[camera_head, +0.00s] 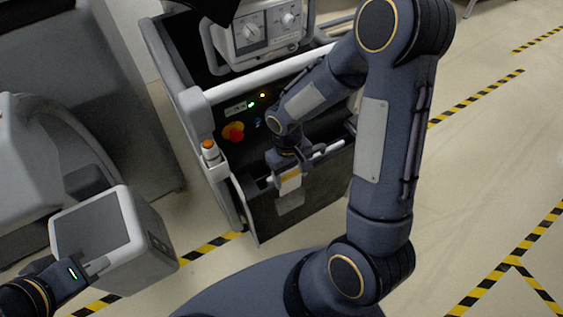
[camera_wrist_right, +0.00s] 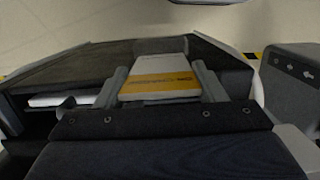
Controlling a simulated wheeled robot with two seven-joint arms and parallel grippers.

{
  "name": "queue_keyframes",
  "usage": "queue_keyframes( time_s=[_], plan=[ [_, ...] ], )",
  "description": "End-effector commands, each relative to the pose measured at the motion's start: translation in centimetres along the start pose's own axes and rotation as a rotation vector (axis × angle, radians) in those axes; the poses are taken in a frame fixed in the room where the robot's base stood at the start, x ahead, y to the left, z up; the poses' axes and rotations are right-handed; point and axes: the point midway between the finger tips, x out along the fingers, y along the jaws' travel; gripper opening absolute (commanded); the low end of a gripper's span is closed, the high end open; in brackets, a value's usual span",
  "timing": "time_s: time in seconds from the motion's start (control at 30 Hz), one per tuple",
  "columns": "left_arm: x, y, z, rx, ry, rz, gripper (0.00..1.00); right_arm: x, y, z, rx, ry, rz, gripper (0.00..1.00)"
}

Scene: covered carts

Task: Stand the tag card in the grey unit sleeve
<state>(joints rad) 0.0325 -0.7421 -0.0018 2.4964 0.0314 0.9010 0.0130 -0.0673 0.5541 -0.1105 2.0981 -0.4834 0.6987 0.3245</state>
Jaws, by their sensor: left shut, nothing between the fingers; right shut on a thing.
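The tag card, white with an orange band, is held in my right gripper (camera_head: 288,172) at the front of the cart. In the right wrist view the card (camera_wrist_right: 160,76) sits between the two fingers of the right gripper (camera_wrist_right: 164,88), tilted, with small print on its band. A pale grey patch, possibly the sleeve (camera_head: 291,203), shows on the dark front panel just below the card; I cannot tell whether the card touches it. My left gripper (camera_head: 95,266) is shut and empty at the lower left, beside a grey box (camera_head: 150,250) with a dark top.
The cart (camera_head: 180,95) has a white rail, an orange-topped button (camera_head: 209,149), red and yellow shapes and small lights. A white device with knobs (camera_head: 262,35) stands on it. Grey covered equipment (camera_head: 85,75) is at left. Open floor with striped tape (camera_head: 490,290) lies at right.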

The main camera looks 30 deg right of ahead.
Motion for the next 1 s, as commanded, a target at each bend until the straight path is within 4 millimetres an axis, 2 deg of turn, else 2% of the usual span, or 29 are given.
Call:
queue_keyframes(
  time_s=[0.27, 1.0],
  plan=[
    [0.7, -0.3, 0.3, 0.000, 0.000, 0.000, 0.00, 0.9, 0.0, -0.1, -0.002, 0.000, 0.001, 0.41],
    [4.8, -2.2, 2.4, 0.000, 0.000, 0.000, 0.00, 6.8, 0.0, -1.0, -0.002, 0.001, 0.001, 0.41]
  ],
)
